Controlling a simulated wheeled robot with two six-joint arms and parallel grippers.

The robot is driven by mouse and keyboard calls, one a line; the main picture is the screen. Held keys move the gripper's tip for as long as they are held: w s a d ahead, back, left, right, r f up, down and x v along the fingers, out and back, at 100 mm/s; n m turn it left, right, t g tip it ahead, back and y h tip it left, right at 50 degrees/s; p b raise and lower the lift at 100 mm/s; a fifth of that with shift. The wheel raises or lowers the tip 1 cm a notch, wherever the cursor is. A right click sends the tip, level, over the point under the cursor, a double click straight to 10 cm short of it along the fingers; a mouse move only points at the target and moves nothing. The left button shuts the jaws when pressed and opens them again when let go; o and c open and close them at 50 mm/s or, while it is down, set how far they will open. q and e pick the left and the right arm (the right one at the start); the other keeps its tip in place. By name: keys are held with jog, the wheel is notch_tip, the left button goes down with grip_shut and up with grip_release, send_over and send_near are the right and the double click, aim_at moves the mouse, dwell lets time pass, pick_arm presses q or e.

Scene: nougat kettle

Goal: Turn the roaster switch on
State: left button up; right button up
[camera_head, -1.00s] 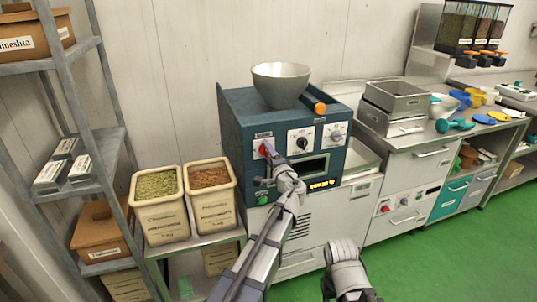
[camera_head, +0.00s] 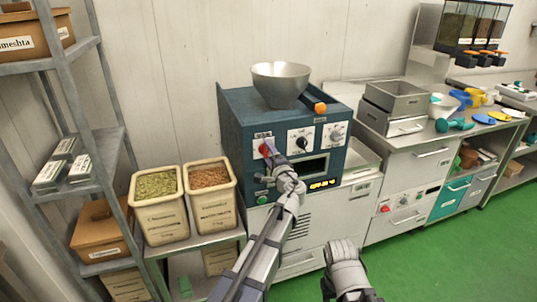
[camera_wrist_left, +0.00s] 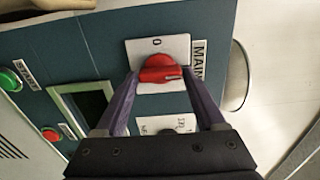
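The roaster (camera_head: 232,125) is a dark blue cabinet against the wall. Its main switch is a red rotary knob (camera_wrist_left: 160,69) on a white plate marked "0", beside a "MAIN" label (camera_wrist_left: 198,60). My left gripper (camera_head: 269,153) is at this knob on the upper left of the roaster's front. In the left wrist view the two fingers (camera_wrist_left: 161,80) stand apart, one on each side of the knob; touch is not clear.
Other dials (camera_head: 301,142) sit right of the main switch. A green button (camera_wrist_left: 10,79) and a red button (camera_wrist_left: 50,134) are on the lower panel. A metal hopper (camera_head: 281,84) tops the roaster. Two ingredient bins (camera_head: 212,212) stand left. Green floor (camera_head: 420,260) is open at right.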

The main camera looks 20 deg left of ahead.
pick_arm(q)
jog(key=o, duration=0.3)
jog(key=v, duration=0.7)
jog(key=shift+s+d, duration=0.25)
jog(key=shift+s, duration=0.1)
jog(key=s+d+f+n+g+h, duration=0.25)
jog(key=s+f+n+g, duration=0.55)
jog(key=s+f, duration=0.65)
jog(key=s+d+f+g+h, duration=0.3)
jog(key=s+d+f+g, duration=0.1)
jog(key=s, duration=0.3)
jog(key=s+d+f+g+h, duration=0.3)
jog(key=s+d, duration=0.2)
jog(key=s, duration=0.3)
notch_tip(320, 180, up, 12)
jog(key=p, duration=1.2)
jog(key=shift+s+d+r+p, duration=0.1)
jog(key=shift+r+p, duration=0.05)
jog(key=shift+p, duration=0.15)
